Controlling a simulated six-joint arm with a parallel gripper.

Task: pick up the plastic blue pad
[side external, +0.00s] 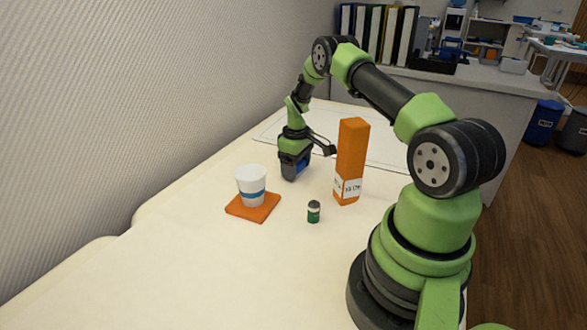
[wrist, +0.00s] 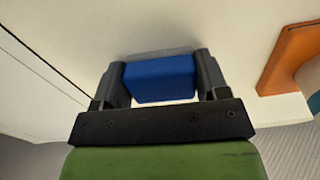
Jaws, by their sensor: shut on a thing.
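The blue pad (wrist: 160,79) is a small blue block between the two fingers of my gripper (wrist: 158,76) in the wrist view. Both fingers touch its sides, so my gripper is shut on it. In the side external view, my gripper (side external: 296,168) points down at the table behind the white cup, and only a small patch of the blue pad (side external: 301,168) shows past the dark fingers. I cannot tell whether the pad touches the table.
A white cup (side external: 251,181) with a blue band stands on an orange square pad (side external: 236,208), left of my gripper. A tall orange box (side external: 352,154) stands close on the right. A small green jar (side external: 314,212) stands in front. The near left table is clear.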

